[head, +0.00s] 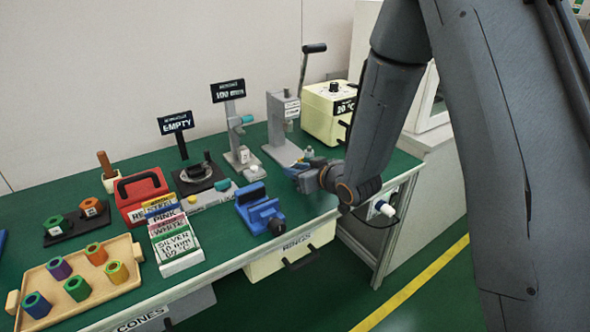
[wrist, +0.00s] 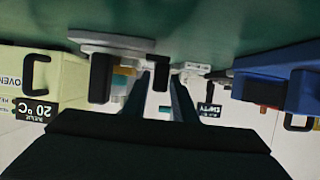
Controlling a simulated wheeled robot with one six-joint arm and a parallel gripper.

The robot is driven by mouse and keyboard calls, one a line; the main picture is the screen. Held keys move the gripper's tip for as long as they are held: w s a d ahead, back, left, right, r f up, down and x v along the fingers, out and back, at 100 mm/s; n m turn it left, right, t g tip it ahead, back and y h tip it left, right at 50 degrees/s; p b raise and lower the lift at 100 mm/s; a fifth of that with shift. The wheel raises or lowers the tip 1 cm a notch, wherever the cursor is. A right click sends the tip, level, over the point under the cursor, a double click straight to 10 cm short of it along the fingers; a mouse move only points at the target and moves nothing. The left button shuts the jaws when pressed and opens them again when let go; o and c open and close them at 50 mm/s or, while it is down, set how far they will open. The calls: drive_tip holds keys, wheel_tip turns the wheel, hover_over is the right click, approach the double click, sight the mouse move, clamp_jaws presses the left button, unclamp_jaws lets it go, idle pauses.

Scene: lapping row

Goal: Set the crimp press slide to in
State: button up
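The crimp press appears to be the grey upright device (head: 281,122) with a long lever ending in a black grip (head: 314,48). It stands at the right part of the green bench, and its lever points up. My gripper (head: 297,170) is low over the bench, just in front of the press base. In the wrist view, which is upside down, my two dark fingers (wrist: 161,92) stand apart with a gap between them. A black block (wrist: 159,62) shows beyond the tips; I cannot tell whether they touch it. The slide's position cannot be made out, as my gripper partly hides the base.
The cream oven (head: 327,112) stands right of the press; it also shows in the wrist view (wrist: 60,70). A blue vise-like device (head: 258,209) sits left of my gripper. A micrometer-like stand (head: 240,150), red box (head: 141,195) and wooden tray (head: 45,276) lie farther left.

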drive_tip(key=shift+w+a+f, duration=0.15)
drive_tip(key=shift+w+a, duration=0.05)
drive_tip(key=shift+w, duration=0.1)
clamp_jaws()
drive_tip(key=shift+w, duration=0.1)
